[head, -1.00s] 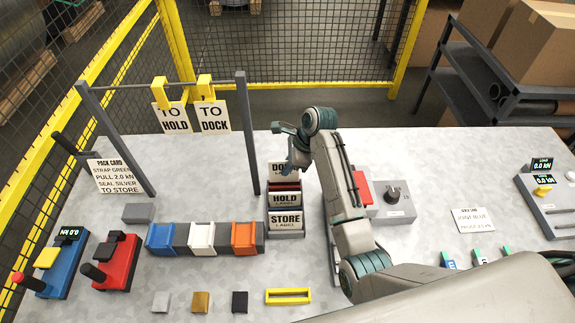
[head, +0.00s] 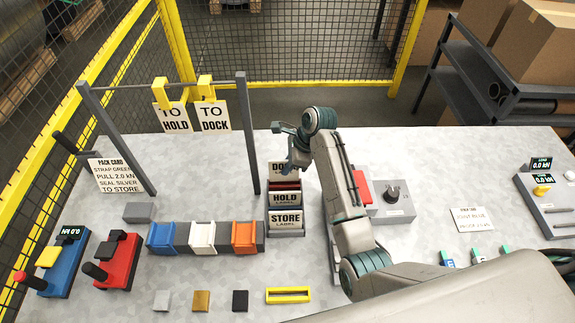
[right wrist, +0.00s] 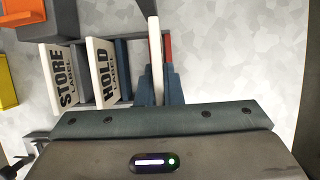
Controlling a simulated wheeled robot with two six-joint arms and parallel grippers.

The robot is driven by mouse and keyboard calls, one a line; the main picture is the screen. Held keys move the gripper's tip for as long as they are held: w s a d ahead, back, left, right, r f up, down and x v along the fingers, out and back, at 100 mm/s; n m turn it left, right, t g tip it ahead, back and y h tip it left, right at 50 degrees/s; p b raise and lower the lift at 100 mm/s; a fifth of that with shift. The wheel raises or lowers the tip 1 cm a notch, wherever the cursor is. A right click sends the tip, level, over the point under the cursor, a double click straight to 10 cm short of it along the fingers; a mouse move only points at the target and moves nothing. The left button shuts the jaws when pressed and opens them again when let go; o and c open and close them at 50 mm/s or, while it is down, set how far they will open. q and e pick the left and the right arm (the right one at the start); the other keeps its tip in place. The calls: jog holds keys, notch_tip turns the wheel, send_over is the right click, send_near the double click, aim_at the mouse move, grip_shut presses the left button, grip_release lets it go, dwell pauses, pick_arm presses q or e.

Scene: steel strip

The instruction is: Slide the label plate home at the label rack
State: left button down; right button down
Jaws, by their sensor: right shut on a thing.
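The label rack (head: 286,234) stands mid-table with upright plates in it. The STORE plate (head: 286,220) is at the front and the HOLD plate (head: 285,198) is behind it. Both also show in the right wrist view, STORE (right wrist: 66,75) and HOLD (right wrist: 102,72). A plate reading "DO" (head: 277,167) stands at the back, partly hidden by my right gripper (head: 291,155). In the right wrist view that gripper is shut on a white plate (right wrist: 156,50), seen edge-on. Whether it is fully seated I cannot tell. My left gripper is not in view.
Blue, white and orange blocks (head: 244,237) sit left of the rack. A grey post (head: 249,135) of the sign frame stands close behind-left. A box with a dark knob (head: 391,193) is right of my arm.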

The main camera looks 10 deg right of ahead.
aim_at(283, 181)
jog(key=shift+f, duration=2.3)
jog(key=c, duration=1.5)
grip_release()
jog(key=shift+r, duration=0.1)
